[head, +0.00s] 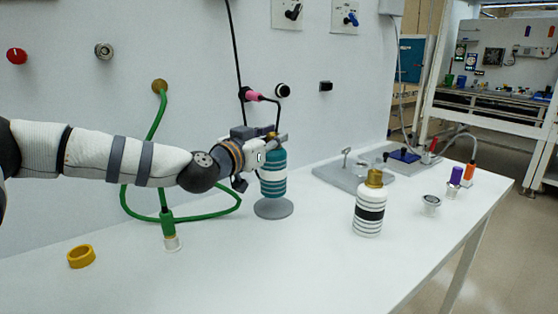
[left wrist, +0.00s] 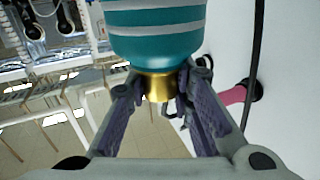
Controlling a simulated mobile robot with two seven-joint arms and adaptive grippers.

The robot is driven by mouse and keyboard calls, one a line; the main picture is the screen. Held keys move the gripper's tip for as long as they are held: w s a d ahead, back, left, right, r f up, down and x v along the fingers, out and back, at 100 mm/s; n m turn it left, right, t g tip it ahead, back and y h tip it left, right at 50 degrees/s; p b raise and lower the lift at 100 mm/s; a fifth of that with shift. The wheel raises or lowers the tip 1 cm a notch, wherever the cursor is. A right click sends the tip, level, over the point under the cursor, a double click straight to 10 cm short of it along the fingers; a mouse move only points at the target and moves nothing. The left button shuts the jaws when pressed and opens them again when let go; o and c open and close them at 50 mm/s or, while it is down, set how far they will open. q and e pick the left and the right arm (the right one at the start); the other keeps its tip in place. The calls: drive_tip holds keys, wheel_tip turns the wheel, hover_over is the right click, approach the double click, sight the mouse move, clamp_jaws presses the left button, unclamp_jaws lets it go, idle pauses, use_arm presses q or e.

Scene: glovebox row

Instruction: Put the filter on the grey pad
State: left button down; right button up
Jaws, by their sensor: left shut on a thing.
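The teal filter (head: 273,175) has pale grey bands and a gold neck. It stands upright over the round grey pad (head: 273,209). Its base looks to be on the pad or just above it; I cannot tell which. My left gripper (head: 268,146) comes in from the left and is shut on the filter's top. In the left wrist view, the fingers (left wrist: 165,82) close around the gold neck, with the teal body (left wrist: 155,35) beyond. My right gripper is not in view.
A white filter-like bottle (head: 368,212) with a gold top stands to the right. A grey plate (head: 345,174) lies behind. The front middle of the bench (head: 260,270) is clear.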

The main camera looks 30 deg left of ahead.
use_arm(q)
drive_tip(key=shift+w+a+f, duration=0.2)
drive_tip(key=shift+w+f, duration=0.2)
drive_tip(key=shift+f, duration=0.3)
drive_tip(key=f, duration=0.1)
drive_tip(key=f+b, duration=0.1)
drive_tip(key=f, duration=0.1)
drive_tip(key=shift+w+a+f+b, duration=0.2)
drive_tip(key=shift+w+f+b, duration=0.1)
drive_tip(key=shift+f, duration=0.05)
drive_tip(key=shift+r, duration=0.3)
drive_tip(key=shift+f, duration=0.15)
drive_tip(key=c, duration=1.4)
unclamp_jaws()
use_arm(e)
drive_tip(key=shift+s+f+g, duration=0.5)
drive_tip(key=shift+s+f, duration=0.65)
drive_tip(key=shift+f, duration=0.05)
